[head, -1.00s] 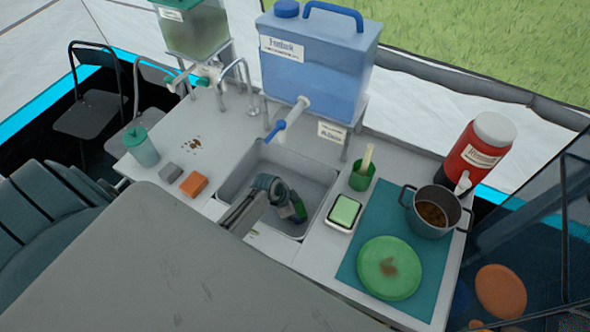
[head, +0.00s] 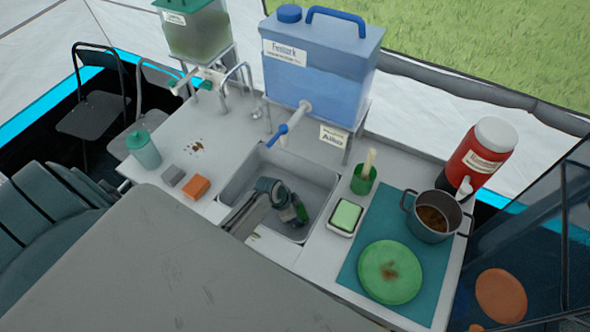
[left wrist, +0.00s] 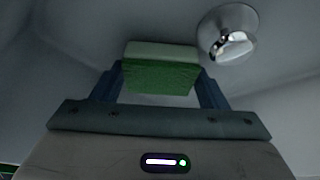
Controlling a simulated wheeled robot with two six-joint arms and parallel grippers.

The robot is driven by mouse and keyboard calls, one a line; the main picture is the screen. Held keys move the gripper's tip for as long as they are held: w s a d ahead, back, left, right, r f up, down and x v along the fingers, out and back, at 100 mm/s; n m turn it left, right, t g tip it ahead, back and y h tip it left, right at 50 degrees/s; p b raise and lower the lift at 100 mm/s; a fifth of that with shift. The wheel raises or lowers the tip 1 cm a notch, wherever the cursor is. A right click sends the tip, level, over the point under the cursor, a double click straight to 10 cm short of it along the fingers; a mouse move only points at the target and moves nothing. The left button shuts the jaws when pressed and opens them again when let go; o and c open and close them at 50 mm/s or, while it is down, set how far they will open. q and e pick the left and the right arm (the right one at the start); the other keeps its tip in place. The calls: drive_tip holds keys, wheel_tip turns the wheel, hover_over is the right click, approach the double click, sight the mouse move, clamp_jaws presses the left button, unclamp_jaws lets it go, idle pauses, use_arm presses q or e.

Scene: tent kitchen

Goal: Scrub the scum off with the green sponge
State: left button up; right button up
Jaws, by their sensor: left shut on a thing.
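My left gripper (head: 294,212) is down inside the grey sink basin (head: 318,182), shut on the green sponge (head: 301,209). In the left wrist view the sponge (left wrist: 160,70), green with a paler layer on top, sits between the two dark blue fingers of my left gripper (left wrist: 160,88). A round metal drain (left wrist: 228,34) lies just right of the sponge. I cannot clearly make out scum in the basin; the arm hides part of its floor. Brown specks (head: 195,147) mark the counter left of the sink, and the green plate (head: 390,272) has a brown stain. My right gripper is not in view.
A green block in a white dish (head: 344,217), a green cup (head: 363,181) and a pot (head: 432,216) stand right of the sink. Grey (head: 172,175) and orange (head: 196,187) blocks lie left. The blue water container's tap (head: 291,122) overhangs the back edge.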

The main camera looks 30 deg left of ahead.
use_arm(q)
drive_tip(key=shift+s, duration=0.35)
drive_tip(key=shift+w+a+r+b, duration=0.1)
drive_tip(key=shift+w+r+b, duration=0.2)
drive_tip(key=shift+w, duration=0.35)
drive_tip(key=shift+w+f, duration=0.1)
drive_tip(key=shift+w, duration=1.15)
drive_tip(key=shift+w+b, duration=0.75)
drive_tip(key=shift+w, duration=0.15)
drive_tip(key=shift+w+f, duration=0.1)
drive_tip(key=shift+w, duration=0.25)
